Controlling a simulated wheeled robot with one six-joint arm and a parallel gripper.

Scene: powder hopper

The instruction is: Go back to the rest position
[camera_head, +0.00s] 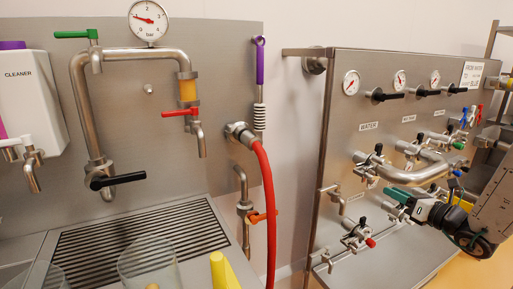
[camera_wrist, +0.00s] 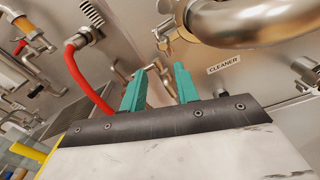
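My gripper (camera_head: 398,194) is at the right in the head view, in front of the lower part of the steel valve panel (camera_head: 345,120). Its teal fingers point left, near the curved pipe (camera_head: 415,172). In the wrist view my gripper (camera_wrist: 160,80) shows two teal fingers standing apart with nothing between them. A large curved pipe (camera_wrist: 240,22) and a "CLEANER" label (camera_wrist: 224,65) appear just beyond the fingers. I cannot tell whether the gripper touches any pipe.
A red hose (camera_head: 267,200) hangs between the two panels, and also shows in the wrist view (camera_wrist: 88,82). A clear beaker (camera_head: 150,266) and a yellow object (camera_head: 223,272) stand at the bottom. A white cleaner container (camera_head: 30,95) hangs at the left. Several valves and taps jut from the panel.

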